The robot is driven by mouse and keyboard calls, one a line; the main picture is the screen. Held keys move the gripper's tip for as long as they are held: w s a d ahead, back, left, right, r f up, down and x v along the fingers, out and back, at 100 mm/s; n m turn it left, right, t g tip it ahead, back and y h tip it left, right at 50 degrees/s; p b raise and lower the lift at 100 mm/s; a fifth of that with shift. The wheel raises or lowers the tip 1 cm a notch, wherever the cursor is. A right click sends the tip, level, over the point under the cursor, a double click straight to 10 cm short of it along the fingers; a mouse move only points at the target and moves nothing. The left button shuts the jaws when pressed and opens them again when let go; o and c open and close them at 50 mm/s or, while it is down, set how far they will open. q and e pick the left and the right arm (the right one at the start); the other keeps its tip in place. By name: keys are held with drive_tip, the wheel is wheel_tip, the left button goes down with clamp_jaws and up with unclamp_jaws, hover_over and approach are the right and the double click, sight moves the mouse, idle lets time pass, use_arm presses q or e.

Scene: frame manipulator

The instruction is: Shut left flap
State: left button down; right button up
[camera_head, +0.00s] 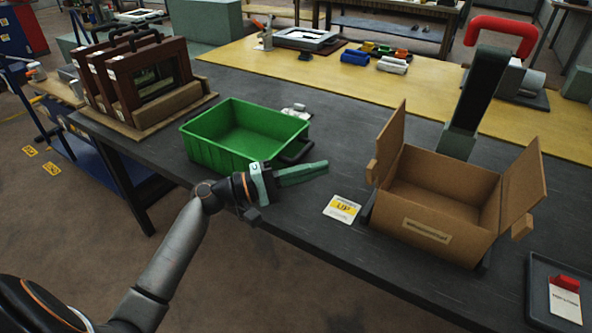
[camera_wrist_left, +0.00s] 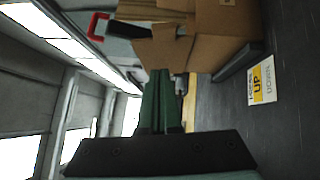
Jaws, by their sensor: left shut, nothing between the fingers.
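The open cardboard box (camera_head: 440,205) stands on the dark table at the right. Its left flap (camera_head: 387,146) stands up and leans slightly outward, with a small block on its outer face. Its right flap (camera_head: 523,187) stands up and tilts outward. My left gripper (camera_head: 326,167) is shut and empty, left of the box and apart from the left flap. In the left wrist view the shut fingers (camera_wrist_left: 161,75) point toward the box (camera_wrist_left: 222,32) and its flap (camera_wrist_left: 165,50). My right gripper is not in view.
A green bin (camera_head: 240,135) sits behind my left gripper. A card marked UP (camera_head: 342,209) lies left of the box. A dark upright post (camera_head: 475,100) stands behind the box. A dark tray (camera_head: 540,290) is at the right edge. Brown frames (camera_head: 135,75) stand at the far left.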

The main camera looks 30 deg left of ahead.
sight(372, 162)
use_arm(q)
drive_tip(key=d, duration=0.2)
drive_tip(key=w+d+p, duration=0.1)
drive_tip(key=d, duration=0.1)
drive_tip(key=w+d+r, duration=0.1)
drive_tip(key=d, duration=0.1)
drive_tip(key=shift+w+p, duration=0.2)
drive_tip(key=shift+p, duration=0.2)
drive_tip(key=shift+d, duration=0.3)
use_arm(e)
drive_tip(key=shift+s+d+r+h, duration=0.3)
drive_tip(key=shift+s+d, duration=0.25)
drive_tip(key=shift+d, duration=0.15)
use_arm(q)
drive_tip(key=shift+r, duration=0.1)
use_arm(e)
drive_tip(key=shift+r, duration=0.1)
